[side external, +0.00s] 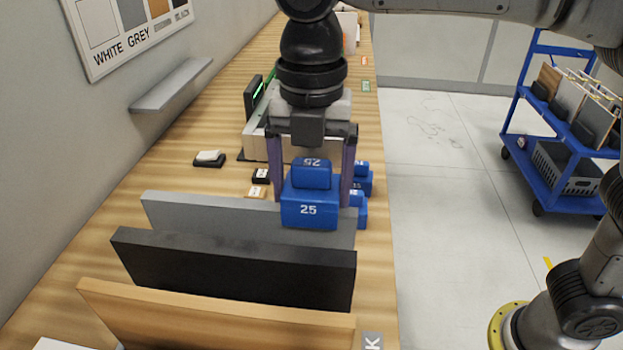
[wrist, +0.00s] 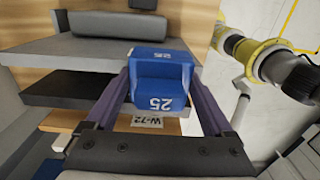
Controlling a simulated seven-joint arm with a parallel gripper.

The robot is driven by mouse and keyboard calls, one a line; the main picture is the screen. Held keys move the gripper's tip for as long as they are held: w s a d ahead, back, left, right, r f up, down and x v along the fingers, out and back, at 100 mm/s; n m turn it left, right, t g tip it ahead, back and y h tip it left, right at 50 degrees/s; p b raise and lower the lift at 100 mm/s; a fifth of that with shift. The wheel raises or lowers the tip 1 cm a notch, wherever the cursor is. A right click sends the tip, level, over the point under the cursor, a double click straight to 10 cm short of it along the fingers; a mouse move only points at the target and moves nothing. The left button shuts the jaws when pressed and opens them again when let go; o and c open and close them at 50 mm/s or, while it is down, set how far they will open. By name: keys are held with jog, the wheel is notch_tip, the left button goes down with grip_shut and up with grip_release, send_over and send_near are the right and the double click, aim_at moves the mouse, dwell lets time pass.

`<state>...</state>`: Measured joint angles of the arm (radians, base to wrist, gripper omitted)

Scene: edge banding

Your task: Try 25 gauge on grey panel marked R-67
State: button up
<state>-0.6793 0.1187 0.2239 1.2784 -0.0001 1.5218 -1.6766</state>
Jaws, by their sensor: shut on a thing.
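My gripper (side external: 312,188) is shut on a blue stepped gauge (side external: 309,210) marked 25, which sits upright between the two purple fingers. The gauge also shows in the wrist view (wrist: 160,82). In the side view the gauge overlaps the right part of the top edge of the grey panel (side external: 215,218), which stands on edge. In the wrist view the grey panel (wrist: 95,50) lies beside and partly behind the gauge. I cannot tell whether they touch. No R-67 mark is readable. A tag reading W-72 (wrist: 142,122) shows just past the gauge.
A black panel (side external: 230,268) and a wood-toned panel (side external: 210,318) stand parallel nearer the camera. More blue gauges (side external: 361,186) stand close behind the held one, near the bench's right edge. Small blocks (side external: 258,184) and a black-and-white pad (side external: 209,158) lie left. A blue cart (side external: 560,130) stands right.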

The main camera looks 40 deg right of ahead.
jog(key=shift+f, duration=0.2)
dwell(0.4)
jog(key=o, duration=1.2)
jog(key=shift+r, duration=4)
